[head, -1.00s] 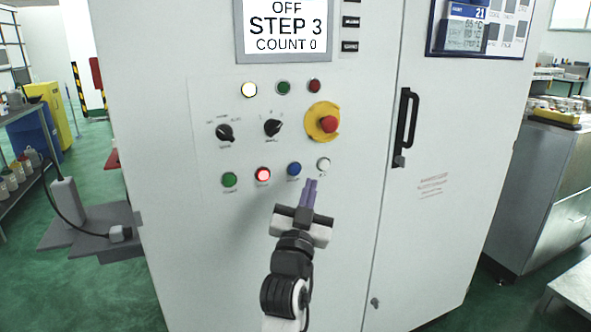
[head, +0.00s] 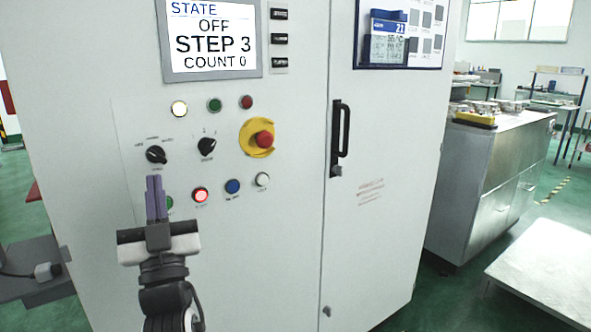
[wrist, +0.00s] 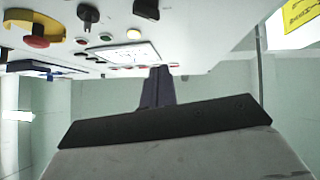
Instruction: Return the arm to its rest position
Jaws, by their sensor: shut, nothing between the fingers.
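My gripper (head: 156,197) is in front of the control cabinet's panel in the head view. Its purple fingers are together, point upward and hold nothing. They partly cover the green button (head: 169,202) at the lower left. In the wrist view the fingers (wrist: 158,86) show in the middle, with the panel upside down beyond them. Whether the fingertips touch the panel cannot be told. My arm comes up from the bottom edge of the head view.
The white cabinet (head: 260,270) bears a screen reading OFF, STEP 3, COUNT 0 (head: 212,40), knobs, buttons, a red emergency stop (head: 263,139) and a door handle (head: 340,138). A grey bench (head: 490,190) and a pale low table (head: 550,270) stand right. Green floor lies between.

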